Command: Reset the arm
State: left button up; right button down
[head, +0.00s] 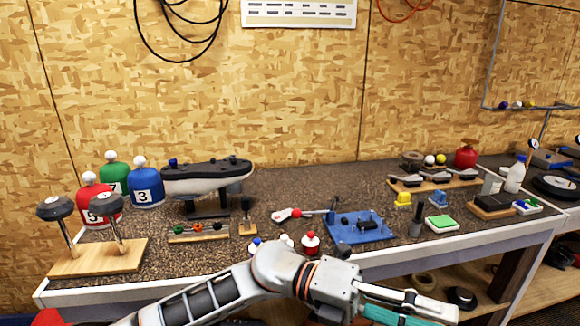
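My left arm comes in from the bottom left and bends across the front of the bench. Its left gripper (440,313) points right at the lower right, in front of the bench edge. A pale finger link shows above a teal part, and the bottom of the picture cuts the gripper off. I cannot tell whether the teal part is a finger or something held. My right gripper is not in view.
A shelf below holds a tape roll (425,281).

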pick_arm(q)
jog(key=w+a+n+t+h, duration=0.5)
jog(key=w+n+t+h, duration=0.25)
jog(key=n+t, duration=0.45)
jog(key=w+a+f+n+t+y, duration=0.8)
jog(key=a+f+n+t+y, duration=0.3)
jog(key=n, duration=0.6)
jog(key=s+a+f+n+y, duration=0.35)
jog(key=a+f, duration=0.35)
jog(key=f, duration=0.3)
jog(key=s+a+f+n+y, duration=0.2)
jog(key=a+f+n+y, duration=0.25)
jog(key=a+f, duration=0.4)
jog(key=s+a+f+n+g+y, duration=0.2)
jog(key=s+a+f+n+g, duration=0.1)
jog(key=s+a+f, duration=0.5)
jog(key=s+f+g, duration=0.1)
jog(key=s+f, duration=0.2)
jog(key=f, duration=0.1)
jog(key=shift+a+f, duration=0.15)
jog(key=shift+f, duration=0.15)
